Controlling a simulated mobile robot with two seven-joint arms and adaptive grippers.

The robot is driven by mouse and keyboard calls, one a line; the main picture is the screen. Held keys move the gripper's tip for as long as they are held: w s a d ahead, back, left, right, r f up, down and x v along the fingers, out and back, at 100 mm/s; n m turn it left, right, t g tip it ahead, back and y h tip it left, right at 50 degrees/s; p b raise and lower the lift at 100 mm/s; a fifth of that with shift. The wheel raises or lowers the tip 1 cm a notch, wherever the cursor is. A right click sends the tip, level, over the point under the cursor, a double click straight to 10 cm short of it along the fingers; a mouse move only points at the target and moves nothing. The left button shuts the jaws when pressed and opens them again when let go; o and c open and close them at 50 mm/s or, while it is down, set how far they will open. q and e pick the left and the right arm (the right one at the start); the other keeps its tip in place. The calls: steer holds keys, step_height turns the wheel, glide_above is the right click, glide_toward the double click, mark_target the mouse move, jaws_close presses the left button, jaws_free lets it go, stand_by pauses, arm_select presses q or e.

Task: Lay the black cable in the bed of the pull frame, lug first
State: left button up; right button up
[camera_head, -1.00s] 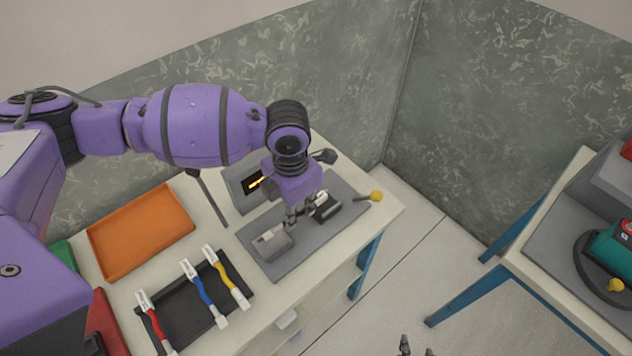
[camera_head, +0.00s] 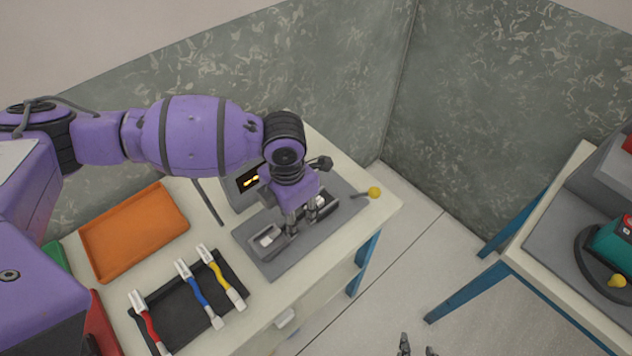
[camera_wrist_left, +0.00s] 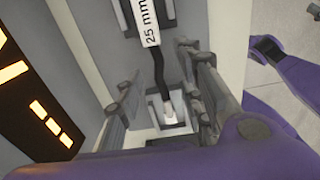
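The pull frame (camera_head: 275,264) is a grey plate with raised holders and a yellow-knobbed lever, on the bench. The black cable (camera_wrist_left: 158,72) lies along it in the left wrist view, with a white "25 mm" tag (camera_wrist_left: 147,22) at the upper holder. Its pale lug end (camera_wrist_left: 169,112) sits in the lower, light-edged holder. My left gripper (camera_head: 302,222) is open, low over the frame, its fingers on either side of the cable with gaps. Its fingers hide part of the bed in the head view. My right gripper (camera_head: 417,350) is empty at the bottom edge, fingertips apart.
A black tray (camera_head: 180,323) holds red, blue and yellow cables. An empty orange tray (camera_head: 133,233) lies behind it. A lit display (camera_head: 249,181) stands close behind the frame, and the lever knob (camera_head: 374,192) juts out right. Another bench stands far right.

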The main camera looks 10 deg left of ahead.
arm_select(q)
step_height(320, 180, up, 12)
stand_by(0.7)
